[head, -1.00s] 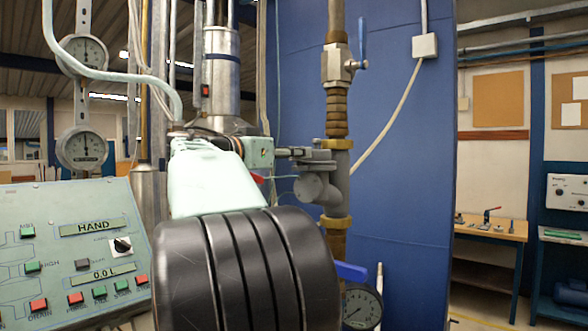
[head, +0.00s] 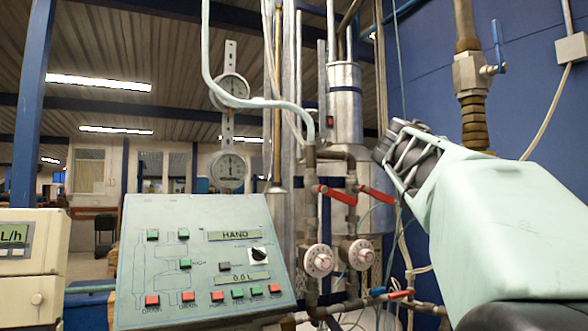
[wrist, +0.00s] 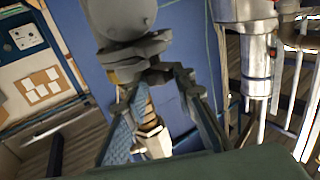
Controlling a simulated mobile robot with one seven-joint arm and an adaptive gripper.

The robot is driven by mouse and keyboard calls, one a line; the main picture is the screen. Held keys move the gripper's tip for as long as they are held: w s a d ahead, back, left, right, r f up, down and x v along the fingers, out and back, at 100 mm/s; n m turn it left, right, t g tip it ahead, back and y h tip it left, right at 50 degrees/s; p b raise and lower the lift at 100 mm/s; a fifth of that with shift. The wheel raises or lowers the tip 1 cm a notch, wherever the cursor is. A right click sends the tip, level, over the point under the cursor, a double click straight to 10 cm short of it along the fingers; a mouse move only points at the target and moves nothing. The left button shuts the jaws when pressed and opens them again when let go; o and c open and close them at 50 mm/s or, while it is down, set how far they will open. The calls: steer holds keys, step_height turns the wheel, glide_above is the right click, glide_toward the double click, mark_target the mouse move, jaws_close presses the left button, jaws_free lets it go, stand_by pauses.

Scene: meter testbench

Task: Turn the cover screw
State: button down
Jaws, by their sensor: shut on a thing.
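In the wrist view a rounded grey housing (wrist: 125,18) hangs at the top. Below it is a smaller grey part (wrist: 150,72), which looks like the cover screw. My gripper (wrist: 162,80) has its two fingers on either side of this part and is shut on it. The tips partly hide it, so its turn angle cannot be read. A brass-coloured pipe fitting (wrist: 154,140) shows between the fingers, farther back.
In the head view a control panel (head: 190,270) stands at lower centre. Red-handled valves (head: 338,196) and round dials (head: 319,261) are on pipes left of my arm. A blue wall (head: 430,90) and a blue-handled valve (head: 470,75) are behind it.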

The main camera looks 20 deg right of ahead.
stand_by(0.5)
steer(key=c, duration=1.6)
jaws_free()
step_height(320, 180, up, 9)
steer(key=shift+d+r, duration=0.1)
steer(key=shift+r, duration=0.4)
